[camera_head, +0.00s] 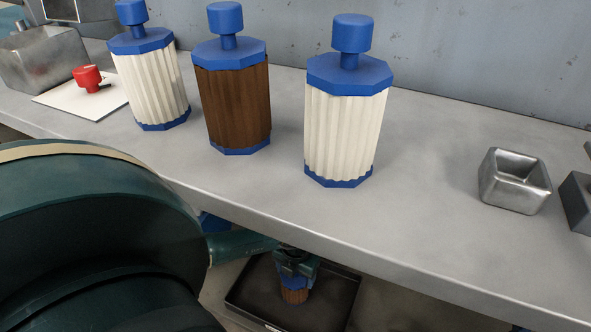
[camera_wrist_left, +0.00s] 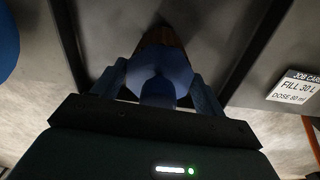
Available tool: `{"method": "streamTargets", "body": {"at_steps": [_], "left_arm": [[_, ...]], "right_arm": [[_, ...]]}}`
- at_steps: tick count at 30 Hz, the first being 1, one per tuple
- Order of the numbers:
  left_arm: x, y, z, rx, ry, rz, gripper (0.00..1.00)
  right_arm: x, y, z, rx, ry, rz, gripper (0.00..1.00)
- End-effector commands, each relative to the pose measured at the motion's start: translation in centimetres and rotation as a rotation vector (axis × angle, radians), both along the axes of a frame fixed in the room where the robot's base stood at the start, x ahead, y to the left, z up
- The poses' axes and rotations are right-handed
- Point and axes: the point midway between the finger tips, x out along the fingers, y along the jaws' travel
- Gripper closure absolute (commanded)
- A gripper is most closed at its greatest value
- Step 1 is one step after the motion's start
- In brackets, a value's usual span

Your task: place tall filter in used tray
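A brown filter (camera_head: 294,296) with a blue cap is upright in or just above a black tray (camera_head: 338,318), low in the head view below the bench edge. My left gripper (camera_head: 296,260) is over its top, partly covering it. In the left wrist view, my left gripper's fingers (camera_wrist_left: 158,82) lie on either side of the blue cap (camera_wrist_left: 158,62), with the knob between them; I cannot tell whether they press on it. Two cream filters (camera_head: 345,135) (camera_head: 152,88) and another brown filter (camera_head: 235,105) stand upright on the bench. My right gripper is not in view.
The grey bench (camera_head: 430,200) lies above the tray, its front edge close to my left arm. A small metal cup (camera_head: 515,182) is at right. A red knobbed object (camera_head: 88,78) and a metal bin (camera_head: 45,60) are at left. A job card (camera_wrist_left: 295,90) lies beside the tray.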

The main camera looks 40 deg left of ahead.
Motion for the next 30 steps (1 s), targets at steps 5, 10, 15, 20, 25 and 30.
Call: {"method": "streamTargets", "body": {"at_steps": [5, 10, 15, 20, 25, 30], "left_arm": [[0.0, 0.0, 0.0, 0.000, 0.000, 0.000, 0.13], [0.0, 0.0, 0.0, 0.000, 0.000, 0.000, 0.10], [0.0, 0.0, 0.5, 0.000, 0.000, 0.000, 0.10], [0.1, -0.1, 3.0, -0.001, -0.002, -0.001, 0.10], [0.1, -0.1, 6.9, 0.000, -0.002, -0.001, 0.10], [0.0, -0.1, 10.1, 0.001, -0.001, -0.001, 0.10]], "right_arm": [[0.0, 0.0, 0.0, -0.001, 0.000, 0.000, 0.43], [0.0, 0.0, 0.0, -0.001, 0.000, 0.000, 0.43], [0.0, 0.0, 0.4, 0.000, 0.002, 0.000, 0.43], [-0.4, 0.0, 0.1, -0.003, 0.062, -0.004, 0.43], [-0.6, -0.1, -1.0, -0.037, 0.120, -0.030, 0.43], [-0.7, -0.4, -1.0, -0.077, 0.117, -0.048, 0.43]]}}
